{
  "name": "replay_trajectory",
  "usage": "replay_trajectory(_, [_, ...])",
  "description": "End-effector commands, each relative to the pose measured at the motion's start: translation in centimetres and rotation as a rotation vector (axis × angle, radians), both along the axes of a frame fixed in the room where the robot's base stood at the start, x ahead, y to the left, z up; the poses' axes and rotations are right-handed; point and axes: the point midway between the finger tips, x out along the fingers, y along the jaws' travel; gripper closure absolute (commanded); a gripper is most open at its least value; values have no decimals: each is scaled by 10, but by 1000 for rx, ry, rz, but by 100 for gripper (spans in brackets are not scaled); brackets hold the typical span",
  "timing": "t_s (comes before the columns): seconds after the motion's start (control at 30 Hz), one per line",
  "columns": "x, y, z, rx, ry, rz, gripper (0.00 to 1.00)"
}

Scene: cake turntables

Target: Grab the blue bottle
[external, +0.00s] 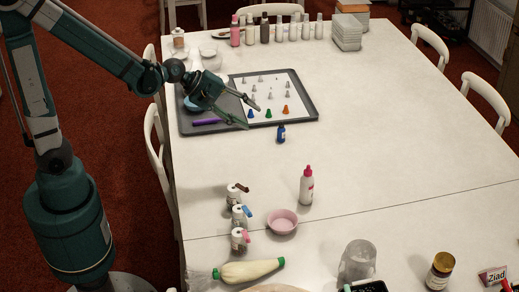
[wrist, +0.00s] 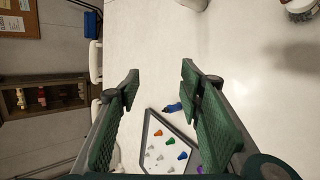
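The small blue bottle (external: 281,132) stands on the white table just off the front edge of the grey tray. It also shows in the wrist view (wrist: 172,107), between the two fingers but closer to the right one. My gripper (external: 253,117) is open and empty, with its fingers spread over the tray to the left of the bottle. In the wrist view my gripper (wrist: 160,76) has a wide gap between its green pads. Nothing touches the bottle.
The grey tray (external: 188,125) holds a white sheet with several piping tips, coloured ones at its front, and a purple tool (external: 207,122). A white bottle with a pink cap (external: 306,186) and a pink bowl (external: 283,222) stand nearer. Table right of the blue bottle is clear.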

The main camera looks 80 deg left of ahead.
Motion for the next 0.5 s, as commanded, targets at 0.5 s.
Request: replay_trajectory(0.5, [55, 57, -50, -401, -48, 300, 63])
